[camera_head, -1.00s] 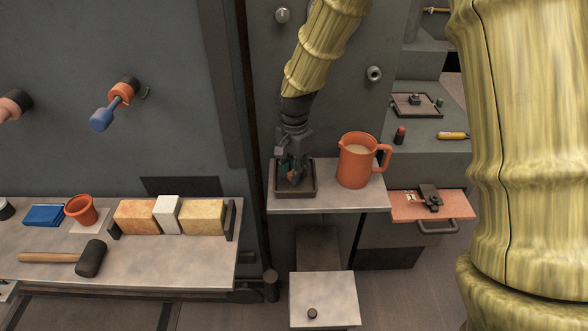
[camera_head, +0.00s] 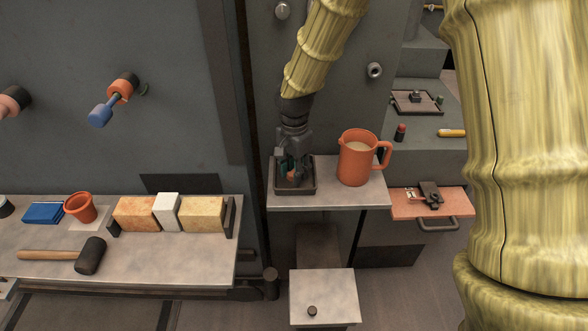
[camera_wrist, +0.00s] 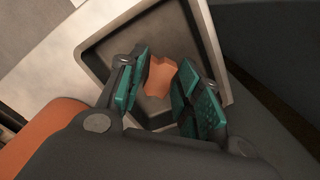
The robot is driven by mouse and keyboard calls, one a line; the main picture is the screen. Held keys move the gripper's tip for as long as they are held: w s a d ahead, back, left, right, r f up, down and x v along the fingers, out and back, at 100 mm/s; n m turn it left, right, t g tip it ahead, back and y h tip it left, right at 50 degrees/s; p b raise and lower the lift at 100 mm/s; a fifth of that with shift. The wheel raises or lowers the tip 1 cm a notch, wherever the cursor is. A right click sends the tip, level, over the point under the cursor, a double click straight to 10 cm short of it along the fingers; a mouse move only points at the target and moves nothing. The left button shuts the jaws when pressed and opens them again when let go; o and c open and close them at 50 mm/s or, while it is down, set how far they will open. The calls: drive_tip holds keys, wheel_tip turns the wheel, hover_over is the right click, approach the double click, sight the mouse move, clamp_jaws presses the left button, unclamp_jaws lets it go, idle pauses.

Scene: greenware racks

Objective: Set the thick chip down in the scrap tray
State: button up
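The thick chip (camera_wrist: 160,76) is a small orange-brown piece with uneven edges. In the wrist view it sits between the teal finger pads of my gripper (camera_wrist: 162,72), with a pad close against each side. The scrap tray (camera_head: 279,187) is a small dark square tray with a raised rim. In the wrist view its floor shows around and beneath the chip (camera_wrist: 94,50). In the head view my gripper (camera_head: 293,170) reaches down inside the tray. I cannot tell whether the chip touches the floor.
An orange jug (camera_head: 356,160) with pale liquid stands close to the right of the tray on the same grey shelf (camera_head: 330,198). A lower bench (camera_head: 150,262) to the left holds blocks, a mallet (camera_head: 90,256) and an orange cup (camera_head: 80,208). A wall stands behind the tray.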

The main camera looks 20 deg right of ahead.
drive_tip(key=shift+o, duration=0.8)
drive_tip(key=shift+r, duration=0.15)
wheel_tip(320, 180, up, 12)
drive_tip(key=shift+s+f, duration=0.1)
drive_tip(key=shift+f, duration=0.1)
